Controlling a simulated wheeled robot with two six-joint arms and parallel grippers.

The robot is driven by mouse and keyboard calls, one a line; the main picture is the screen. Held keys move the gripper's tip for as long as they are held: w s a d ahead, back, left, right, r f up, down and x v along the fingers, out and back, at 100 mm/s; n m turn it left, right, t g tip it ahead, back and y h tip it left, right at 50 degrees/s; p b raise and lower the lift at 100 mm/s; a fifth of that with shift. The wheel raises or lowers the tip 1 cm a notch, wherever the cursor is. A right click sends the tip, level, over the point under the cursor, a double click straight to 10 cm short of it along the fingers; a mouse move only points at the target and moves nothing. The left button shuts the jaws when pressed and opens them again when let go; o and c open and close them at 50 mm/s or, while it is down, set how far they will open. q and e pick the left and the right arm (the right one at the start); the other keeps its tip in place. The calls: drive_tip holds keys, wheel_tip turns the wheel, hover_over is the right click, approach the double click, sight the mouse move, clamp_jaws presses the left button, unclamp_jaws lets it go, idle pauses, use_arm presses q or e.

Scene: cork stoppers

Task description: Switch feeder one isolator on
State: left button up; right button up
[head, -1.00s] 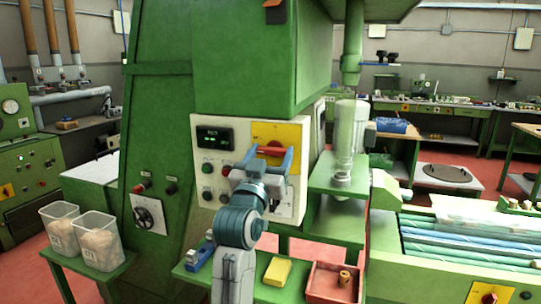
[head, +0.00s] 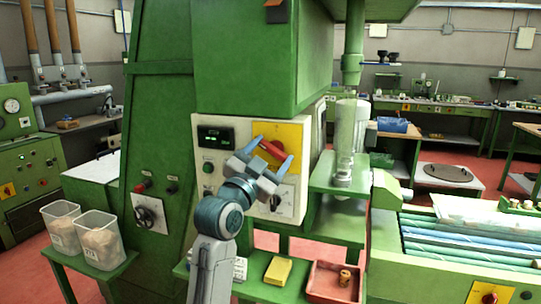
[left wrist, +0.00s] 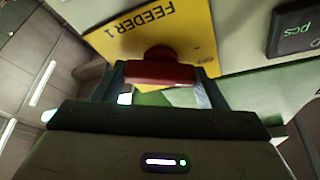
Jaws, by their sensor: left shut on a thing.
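The feeder one isolator is a red rotary handle (head: 271,148) on a yellow plate (head: 293,134) on the pale panel front. In the left wrist view the yellow plate (left wrist: 185,25) reads "FEEDER 1" and "OFF", upside down. My left gripper (head: 273,150) is at the handle, with its blue fingers at the handle's two ends. In the left wrist view my left gripper (left wrist: 160,85) is shut on the red handle (left wrist: 160,73). The handle slants down to the right in the head view. Its pointed-to marking is hidden. My right gripper is not in view.
The panel also has a dark display (head: 216,137), buttons and a black knob (head: 276,203). A green shelf with a clear cylinder (head: 346,143) stands close on the right. Below are a yellow block (head: 278,271) and a red tray (head: 322,291) holding a cork.

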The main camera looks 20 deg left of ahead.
use_arm(q)
drive_tip(key=m+h, duration=0.1)
drive_tip(key=m, duration=0.1)
drive_tip(key=m+g, duration=0.1)
drive_tip(key=m, duration=0.2)
drive_tip(key=shift+a+r+h, duration=0.1)
drive_tip(key=shift+h, duration=0.3)
drive_tip(key=m+g, duration=0.1)
drive_tip(key=m, duration=0.2)
drive_tip(key=shift+r+g+h, duration=0.1)
drive_tip(key=shift+g+h, duration=0.2)
drive_tip(key=m+g+p, duration=0.1)
drive_tip(key=m, duration=0.1)
drive_tip(key=shift+r+m, duration=0.1)
drive_tip(key=shift+m, duration=0.3)
drive_tip(key=shift+m+g+p, duration=0.3)
drive_tip(key=shift+m+g, duration=0.1)
drive_tip(key=shift+m, duration=1.1)
drive_tip(key=o, duration=1)
drive_tip(key=shift+w, duration=0.1)
drive_tip(key=shift+a, duration=0.1)
